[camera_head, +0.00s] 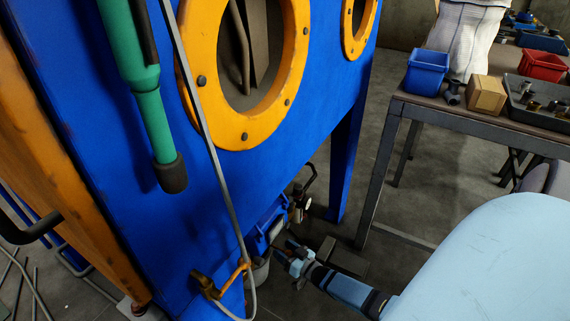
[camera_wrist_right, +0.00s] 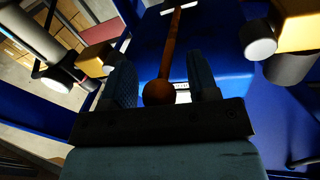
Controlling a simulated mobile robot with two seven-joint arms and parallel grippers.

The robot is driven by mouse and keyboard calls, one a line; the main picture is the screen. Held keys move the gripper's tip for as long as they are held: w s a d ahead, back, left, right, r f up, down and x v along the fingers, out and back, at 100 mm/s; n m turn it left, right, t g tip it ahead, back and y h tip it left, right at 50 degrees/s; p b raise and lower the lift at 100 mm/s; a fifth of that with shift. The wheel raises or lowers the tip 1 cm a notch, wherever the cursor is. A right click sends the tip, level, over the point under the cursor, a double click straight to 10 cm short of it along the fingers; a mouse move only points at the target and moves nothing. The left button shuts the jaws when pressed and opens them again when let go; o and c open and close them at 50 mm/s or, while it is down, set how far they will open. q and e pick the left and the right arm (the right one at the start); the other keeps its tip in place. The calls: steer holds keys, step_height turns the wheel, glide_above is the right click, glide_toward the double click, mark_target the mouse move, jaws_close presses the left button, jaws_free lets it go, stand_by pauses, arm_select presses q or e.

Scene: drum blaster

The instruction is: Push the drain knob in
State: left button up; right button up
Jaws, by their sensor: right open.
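In the right wrist view a rusty brown rod with a ball end, which looks like the drain knob (camera_wrist_right: 158,92), lies between the two fingers of my right gripper (camera_wrist_right: 160,62). The fingers are apart, one on each side of it; I cannot tell whether they touch it. In the head view my right gripper (camera_head: 284,250) is low beside the underside of the blue cabinet (camera_head: 260,180), among small fittings. The knob cannot be made out there. My left gripper is not in view.
Yellow-and-white fittings (camera_wrist_right: 262,42) flank the fingers in the wrist view. A grey hose (camera_head: 215,150) and a green handle (camera_head: 150,110) hang before the cabinet. A table with a blue bin (camera_head: 427,72), a box (camera_head: 486,95) and a red bin (camera_head: 542,66) stands right.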

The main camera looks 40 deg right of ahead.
jaws_close()
steer(key=shift+w+a, duration=0.15)
steer(key=shift+w, duration=0.35)
steer(key=shift+w+a, duration=0.15)
steer(key=shift+w, duration=0.35)
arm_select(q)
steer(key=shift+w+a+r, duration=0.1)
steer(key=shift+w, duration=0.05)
arm_select(e)
jaws_free()
steer(key=shift+w, duration=0.1)
steer(key=shift+s, duration=0.4)
arm_select(q)
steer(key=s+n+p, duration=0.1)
steer(key=p, duration=0.1)
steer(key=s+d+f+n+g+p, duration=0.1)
steer(key=p, duration=0.1)
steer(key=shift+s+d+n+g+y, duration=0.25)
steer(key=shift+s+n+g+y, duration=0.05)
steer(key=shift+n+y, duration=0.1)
arm_select(e)
steer(key=s+d, duration=0.1)
steer(key=s, duration=1.2)
